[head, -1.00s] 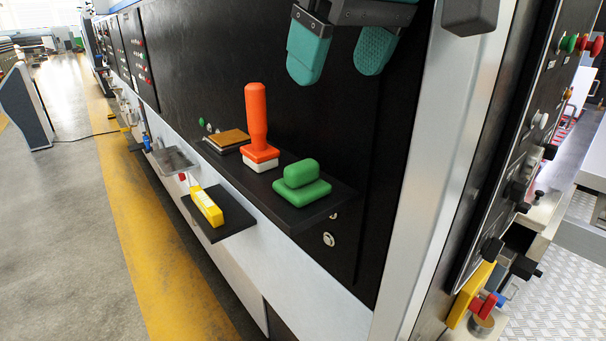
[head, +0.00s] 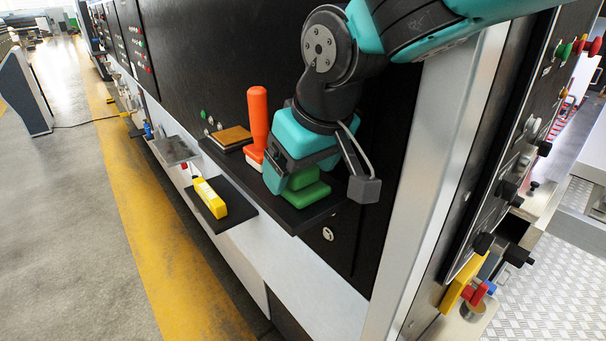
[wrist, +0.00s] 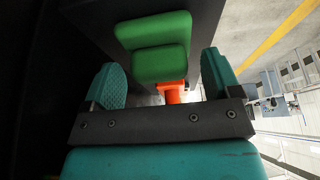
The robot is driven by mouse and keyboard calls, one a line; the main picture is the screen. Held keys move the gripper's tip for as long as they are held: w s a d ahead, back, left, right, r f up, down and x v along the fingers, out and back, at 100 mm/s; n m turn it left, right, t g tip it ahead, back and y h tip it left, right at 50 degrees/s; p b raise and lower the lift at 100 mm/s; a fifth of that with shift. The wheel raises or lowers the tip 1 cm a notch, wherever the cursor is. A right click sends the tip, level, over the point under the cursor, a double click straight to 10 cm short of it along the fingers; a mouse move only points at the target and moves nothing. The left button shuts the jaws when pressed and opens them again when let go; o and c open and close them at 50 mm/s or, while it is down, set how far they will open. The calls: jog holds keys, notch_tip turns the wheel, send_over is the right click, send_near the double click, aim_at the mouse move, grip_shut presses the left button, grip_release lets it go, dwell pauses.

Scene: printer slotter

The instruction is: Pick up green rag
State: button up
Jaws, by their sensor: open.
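The green rag (head: 306,191), a two-tier rounded green block, sits on the black shelf at its near right end. In the head view my gripper (head: 285,185) covers part of it from above. In the wrist view the green rag (wrist: 157,45) shows between and just beyond my gripper's two teal fingers (wrist: 162,82). The fingers are spread apart, one on each side, with nothing held between them. Whether a finger touches the rag cannot be told.
An orange-handled tool (head: 257,120) stands upright close behind the rag. A brown-topped block (head: 231,138) lies farther along the black shelf (head: 303,223). A yellow object (head: 210,198) is on a lower shelf. A dark machine panel (head: 220,60) rises behind.

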jog(key=c, duration=0.8)
jog(key=shift+c, duration=0.2)
notch_tip(320, 180, up, 28)
jog(key=p, duration=0.3)
